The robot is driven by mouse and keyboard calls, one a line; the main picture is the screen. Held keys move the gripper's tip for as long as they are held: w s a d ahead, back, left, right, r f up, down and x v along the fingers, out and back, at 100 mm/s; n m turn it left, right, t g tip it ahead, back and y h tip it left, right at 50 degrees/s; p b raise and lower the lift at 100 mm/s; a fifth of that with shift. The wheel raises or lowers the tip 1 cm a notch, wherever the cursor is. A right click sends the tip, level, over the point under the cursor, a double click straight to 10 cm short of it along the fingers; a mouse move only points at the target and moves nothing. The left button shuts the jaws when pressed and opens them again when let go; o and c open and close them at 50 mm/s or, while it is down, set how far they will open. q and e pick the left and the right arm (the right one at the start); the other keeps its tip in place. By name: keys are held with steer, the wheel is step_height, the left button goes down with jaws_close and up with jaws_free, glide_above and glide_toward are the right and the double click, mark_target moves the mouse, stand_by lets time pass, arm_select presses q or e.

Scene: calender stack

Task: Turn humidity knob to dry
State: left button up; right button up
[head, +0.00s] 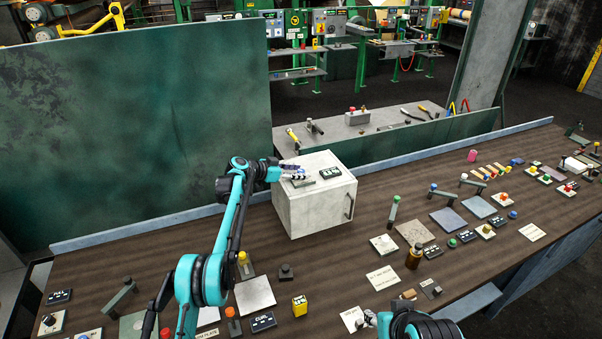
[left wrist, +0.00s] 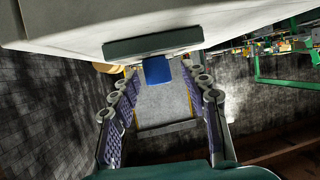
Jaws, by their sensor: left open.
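A pale box (head: 318,209) stands on the bench in the head view, with a dark plate (head: 302,183) and a small black label (head: 331,172) on its top. The label's words are too small to read. My left gripper (head: 294,174) is over the box top beside the plate. In the left wrist view a blue knob-like piece (left wrist: 157,70) sticks out from a dark green plate (left wrist: 150,46). It lies between the far ends of my open left fingers (left wrist: 160,88); I see no clear contact. My right gripper (head: 368,319) shows only partly at the bottom of the head view.
The brown bench (head: 350,255) holds many switches, levers and labels left and right of the box. A tall green panel (head: 130,130) rises behind the bench. A low ledge (head: 120,238) runs along its back edge. The pale box surface (left wrist: 75,22) fills the wrist view's top.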

arm_select(q)
steer(key=v, duration=1)
steer(key=shift+s+a, duration=0.2)
steer(key=shift+r, duration=0.1)
steer(key=s+a+r+n+y+b, duration=0.15)
steer(key=s+n+y+b, duration=0.55)
steer(key=s, duration=2.1)
steer(key=s+a+f+n+y+b, duration=0.2)
steer(key=s+f, duration=0.5)
steer(key=s, duration=0.4)
steer(key=s+a+f+n+y+b, duration=0.2)
steer(key=s+a+f, duration=0.3)
steer(key=s, duration=0.7)
step_height(320, 180, down, 3)
steer(key=shift+r+n+b, duration=0.15)
steer(key=shift+n+b, duration=0.15)
steer(key=shift+b, duration=0.05)
